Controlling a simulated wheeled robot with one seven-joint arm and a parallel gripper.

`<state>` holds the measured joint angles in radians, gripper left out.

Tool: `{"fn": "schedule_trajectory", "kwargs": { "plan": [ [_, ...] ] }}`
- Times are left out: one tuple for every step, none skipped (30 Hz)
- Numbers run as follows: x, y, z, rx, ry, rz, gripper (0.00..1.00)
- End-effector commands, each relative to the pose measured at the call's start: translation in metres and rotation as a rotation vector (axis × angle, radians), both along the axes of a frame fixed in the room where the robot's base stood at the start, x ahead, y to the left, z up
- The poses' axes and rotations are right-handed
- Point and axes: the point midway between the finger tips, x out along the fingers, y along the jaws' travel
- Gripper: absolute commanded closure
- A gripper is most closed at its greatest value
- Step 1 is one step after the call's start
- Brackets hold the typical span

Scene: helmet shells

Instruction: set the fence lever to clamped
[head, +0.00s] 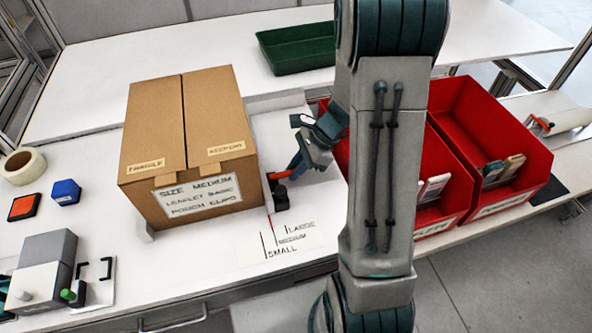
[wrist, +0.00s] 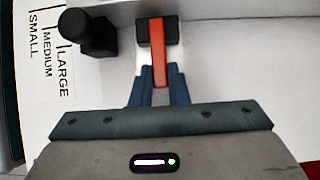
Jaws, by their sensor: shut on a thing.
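The fence lever is a red bar; in the wrist view the lever (wrist: 158,52) runs from a black pivot block (wrist: 147,29) down between my fingers. In the head view the red lever (head: 278,175) shows beside the box's lower right corner. My gripper (wrist: 158,88) is shut on the lever, with a blue finger on each side of it. A black knob (wrist: 97,36) stands left of the pivot block. I cannot tell from these views whether the lever is clamped.
A cardboard box (head: 188,130) stands just left of my gripper. The size marks SMALL, MEDIUM and LARGE (head: 290,240) are on the table in front. Red bins (head: 490,130) stand to the right, behind my arm. A green tray (head: 295,50) is at the back.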

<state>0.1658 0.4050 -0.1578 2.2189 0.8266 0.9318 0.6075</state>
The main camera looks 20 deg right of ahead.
Motion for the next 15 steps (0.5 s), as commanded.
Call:
{"fn": "schedule_trajectory", "kwargs": {
  "plan": [
    [0.0, -0.0006, -0.0013, 0.004, 0.001, -0.001, 1.0],
    [-0.0001, -0.0005, -0.0008, 0.005, 0.001, -0.001, 1.0],
    [-0.0001, -0.0004, -0.0004, 0.005, 0.001, -0.001, 1.0],
    [-0.0001, -0.0004, -0.0003, 0.005, 0.001, -0.001, 1.0],
    [-0.0001, -0.0004, -0.0003, 0.005, 0.001, -0.001, 1.0],
    [-0.0002, -0.0004, -0.0003, 0.004, 0.001, -0.001, 1.0],
    [-0.0002, -0.0005, -0.0003, 0.004, 0.001, -0.001, 1.0],
    [-0.0002, -0.0005, -0.0003, 0.004, 0.001, -0.001, 1.0],
    [-0.0002, -0.0005, -0.0003, 0.004, 0.001, -0.001, 0.83],
    [-0.0002, -0.0005, -0.0003, 0.004, 0.001, -0.001, 0.74],
    [-0.0002, -0.0005, -0.0003, 0.004, 0.001, -0.001, 0.66],
    [-0.0002, -0.0006, -0.0003, 0.004, 0.001, -0.001, 0.64],
    [-0.0002, -0.0006, -0.0003, 0.004, 0.001, -0.001, 0.64],
    [-0.0002, -0.0006, -0.0003, 0.004, 0.001, -0.001, 0.64],
    [-0.0001, -0.0006, -0.0003, 0.004, 0.001, -0.001, 0.64]
  ]
}}
